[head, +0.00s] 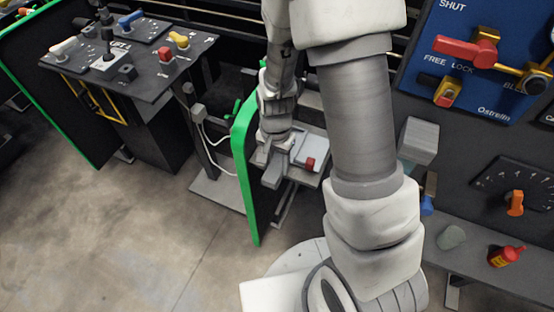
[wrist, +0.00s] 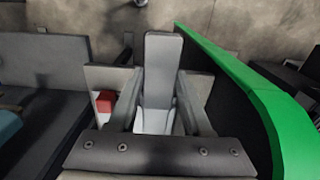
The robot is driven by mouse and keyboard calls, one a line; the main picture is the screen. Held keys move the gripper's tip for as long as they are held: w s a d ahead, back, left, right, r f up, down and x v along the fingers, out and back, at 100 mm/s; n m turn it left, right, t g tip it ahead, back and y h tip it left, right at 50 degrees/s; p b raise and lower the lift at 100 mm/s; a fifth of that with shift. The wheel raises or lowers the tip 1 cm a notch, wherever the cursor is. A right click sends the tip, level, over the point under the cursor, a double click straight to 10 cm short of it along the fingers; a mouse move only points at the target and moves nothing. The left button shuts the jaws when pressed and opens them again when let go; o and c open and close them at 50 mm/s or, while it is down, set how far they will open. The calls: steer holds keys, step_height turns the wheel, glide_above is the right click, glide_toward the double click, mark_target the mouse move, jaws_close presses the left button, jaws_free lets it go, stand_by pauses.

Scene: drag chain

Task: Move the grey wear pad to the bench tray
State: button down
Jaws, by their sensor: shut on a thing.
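My gripper (head: 274,152) is low beside the green-edged panel, and its fingers also show in the wrist view (wrist: 160,92). It is shut on a long, flat grey piece, which looks like the grey wear pad (wrist: 162,62). The pad sticks out beyond the fingertips; in the head view its grey end (head: 272,176) shows just below the fingers. A light grey surface with a raised rim (head: 318,176) lies right of the gripper. I cannot tell whether this is the bench tray, or whether the pad touches anything.
The green panel edge (head: 243,180) stands close left of my gripper, and right of it in the wrist view (wrist: 250,85). A red block (head: 310,163) lies close by.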

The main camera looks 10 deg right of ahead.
mark_target(267, 182)
steer(key=shift+s, duration=0.1)
stand_by(0.3)
steer(key=shift+s+a, duration=0.75)
steer(key=shift+s, duration=0.25)
steer(key=shift+s+a, duration=0.75)
steer(key=shift+s, duration=0.25)
steer(key=shift+w, duration=0.1)
